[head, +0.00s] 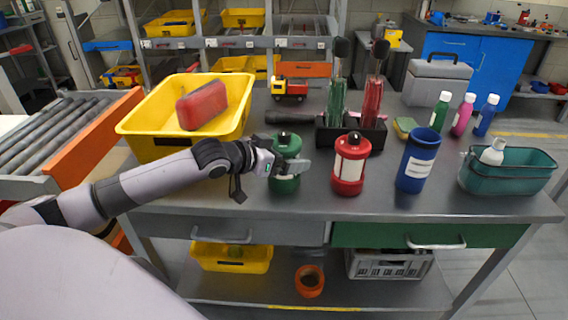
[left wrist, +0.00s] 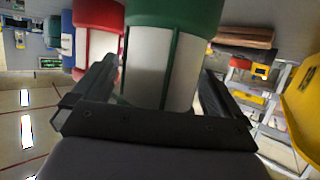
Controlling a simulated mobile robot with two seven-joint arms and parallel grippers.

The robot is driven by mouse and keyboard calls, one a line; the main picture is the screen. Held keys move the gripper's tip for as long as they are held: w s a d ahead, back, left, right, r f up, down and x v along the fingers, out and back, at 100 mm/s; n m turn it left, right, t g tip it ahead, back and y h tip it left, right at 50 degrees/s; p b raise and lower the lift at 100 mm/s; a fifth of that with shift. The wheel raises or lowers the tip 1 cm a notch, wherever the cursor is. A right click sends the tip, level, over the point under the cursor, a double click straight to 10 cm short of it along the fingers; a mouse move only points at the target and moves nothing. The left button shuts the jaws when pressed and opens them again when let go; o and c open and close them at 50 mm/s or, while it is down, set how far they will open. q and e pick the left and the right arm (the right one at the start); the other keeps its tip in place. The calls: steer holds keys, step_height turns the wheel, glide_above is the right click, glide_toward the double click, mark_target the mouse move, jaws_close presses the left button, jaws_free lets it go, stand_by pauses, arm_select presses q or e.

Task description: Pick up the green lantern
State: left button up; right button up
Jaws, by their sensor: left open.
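The green lantern (head: 285,181) stands upright on the grey workbench, left of the red lantern (head: 349,165). My left gripper (head: 285,166) is at the lantern's front and hides its middle. In the left wrist view the green lantern (left wrist: 170,55) stands between the two open fingers of my left gripper (left wrist: 155,95), with its white panels and green bars close ahead. The fingers are spread on both sides and I see no clear grip. The red lantern (left wrist: 97,45) shows just beyond the left finger. My right gripper is not in view.
A yellow bin (head: 150,146) with a red case (head: 202,104) is at the left. A blue cylinder (head: 418,160) and a teal basket (head: 508,181) stand to the right. A black holder (head: 350,135) with tools is behind the lanterns. The bench's front strip is clear.

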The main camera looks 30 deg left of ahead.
arm_select(q)
steer(key=shift+c, duration=0.3)
steer(key=c, duration=1)
steer(key=shift+r, duration=0.1)
steer(key=shift+c, duration=0.9)
steer(key=shift+r, duration=0.1)
